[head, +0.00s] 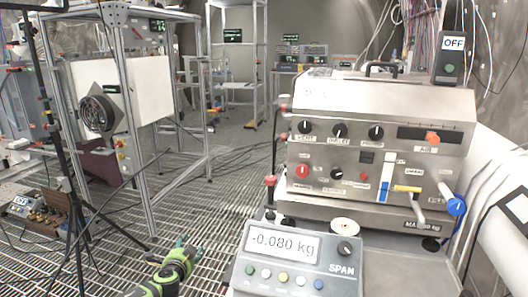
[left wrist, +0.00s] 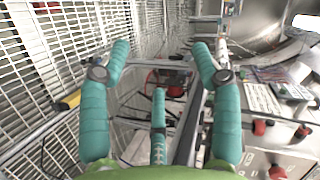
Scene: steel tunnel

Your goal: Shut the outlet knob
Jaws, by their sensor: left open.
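The outlet knob (head: 339,130) is the middle of three black knobs in the upper row on the front of a steel machine (head: 380,105). The label below it seems to read OUTLET; its pointer angle is too small to tell. My left gripper (head: 184,246), green with teal fingers, is low in the head view, left of the machine and well apart from the knob. In the left wrist view the left gripper (left wrist: 160,50) has its fingers spread with nothing between them. I cannot make out the outlet knob there. My right gripper is not in view.
A scale (head: 295,262) reading -0.080 kg stands in front of the machine. Two similar black knobs, a vent knob (head: 305,127) and a right-hand knob (head: 376,132), flank the outlet knob. A lever with a blue knob (head: 456,206) sticks out at right. Grating floor lies open left.

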